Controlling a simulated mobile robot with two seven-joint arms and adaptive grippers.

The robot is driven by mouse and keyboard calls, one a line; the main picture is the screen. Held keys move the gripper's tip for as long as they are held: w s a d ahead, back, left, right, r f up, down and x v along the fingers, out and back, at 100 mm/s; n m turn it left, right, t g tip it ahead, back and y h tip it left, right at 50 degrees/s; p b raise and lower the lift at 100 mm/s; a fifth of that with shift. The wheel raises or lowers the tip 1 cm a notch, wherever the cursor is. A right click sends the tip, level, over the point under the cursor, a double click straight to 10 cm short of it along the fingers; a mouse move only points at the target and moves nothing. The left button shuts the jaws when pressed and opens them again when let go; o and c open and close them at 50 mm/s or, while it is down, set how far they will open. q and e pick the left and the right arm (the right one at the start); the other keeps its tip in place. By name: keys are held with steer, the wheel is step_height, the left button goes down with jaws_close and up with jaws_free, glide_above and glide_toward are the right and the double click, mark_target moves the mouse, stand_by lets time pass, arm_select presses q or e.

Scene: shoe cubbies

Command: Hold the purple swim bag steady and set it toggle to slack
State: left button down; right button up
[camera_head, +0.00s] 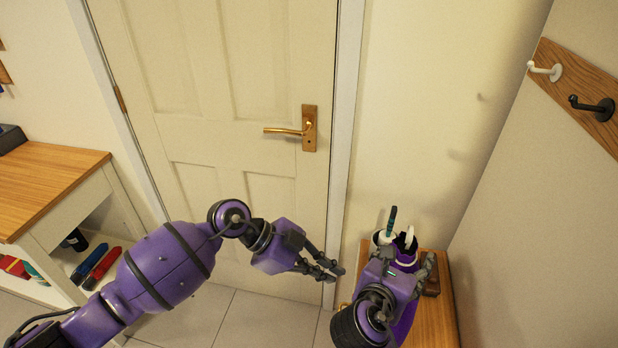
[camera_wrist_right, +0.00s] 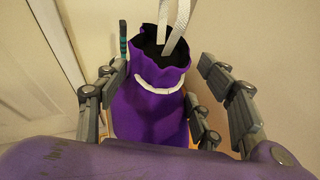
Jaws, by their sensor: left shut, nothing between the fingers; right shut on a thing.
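The purple swim bag (camera_wrist_right: 150,112) stands upright in the right wrist view, its dark mouth open at the top. White straps rise from the mouth and a white cord curves across its front. I cannot make out the toggle. My right gripper (camera_wrist_right: 155,95) is shut on the bag, with fingers on both sides of it. In the head view the right gripper (camera_head: 404,262) hides most of the bag (camera_head: 405,322). My left gripper (camera_head: 332,271) is shut and empty, a short way left of the bag and apart from it.
The bag is over a small wooden-topped stand (camera_head: 438,315) in the corner. A white cup (camera_head: 379,238) with a teal-dark stick (camera_head: 392,220) is close behind. A door (camera_head: 215,100) and hook rail (camera_head: 580,92) flank the corner. A shoe cubby (camera_head: 50,180) is at left.

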steer(key=shift+a+f, duration=0.1)
steer(key=shift+f, duration=0.15)
steer(key=o, duration=1.7)
steer(key=shift+w+r, duration=0.1)
steer(key=shift+r, duration=0.1)
